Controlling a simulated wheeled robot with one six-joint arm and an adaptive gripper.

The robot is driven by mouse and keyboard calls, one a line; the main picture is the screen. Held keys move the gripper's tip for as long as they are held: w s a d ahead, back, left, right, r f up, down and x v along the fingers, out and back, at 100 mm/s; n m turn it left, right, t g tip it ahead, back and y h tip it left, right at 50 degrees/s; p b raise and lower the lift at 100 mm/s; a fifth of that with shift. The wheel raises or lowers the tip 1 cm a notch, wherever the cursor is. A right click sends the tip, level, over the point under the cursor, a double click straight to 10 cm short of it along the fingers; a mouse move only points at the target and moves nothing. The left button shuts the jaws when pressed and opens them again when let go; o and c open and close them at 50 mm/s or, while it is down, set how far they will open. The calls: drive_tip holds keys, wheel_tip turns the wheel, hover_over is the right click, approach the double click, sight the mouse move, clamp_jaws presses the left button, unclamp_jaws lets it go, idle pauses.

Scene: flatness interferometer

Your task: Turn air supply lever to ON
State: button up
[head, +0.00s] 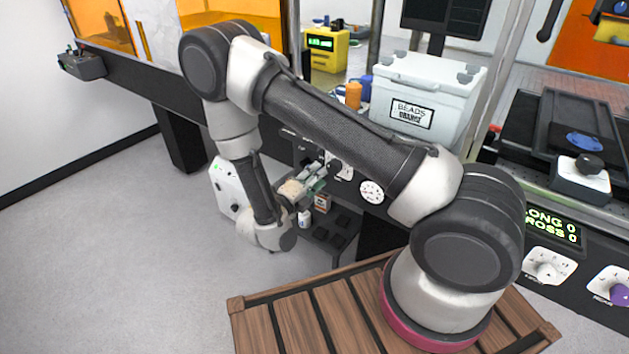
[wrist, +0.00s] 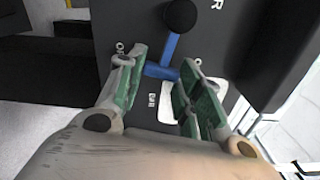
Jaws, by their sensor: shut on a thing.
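The air supply lever (wrist: 171,48) shows in the wrist view as a blue bar with a round black knob, on a dark panel. The bar rises from a blue cross-piece at its foot, and the knob is near the top edge, slightly right of the foot. My gripper (wrist: 163,62) has its green-padded fingers on both sides of the lever's lower part and is shut on it. In the head view my gripper (head: 311,182) is at the front panel below the bench, and the lever cannot be made out there.
A dial gauge (head: 371,191) is on the panel right of my gripper. A white box (head: 229,190) stands left of it, and small bottles stand on a low dark shelf (head: 335,232). A white cooler labelled BEADS (head: 425,85) is on the bench above. Floor at left is clear.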

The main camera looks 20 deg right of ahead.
drive_tip(key=shift+r+n, duration=0.55)
drive_tip(key=shift+n, duration=0.45)
drive_tip(key=o, duration=1)
drive_tip(key=v, duration=1.2)
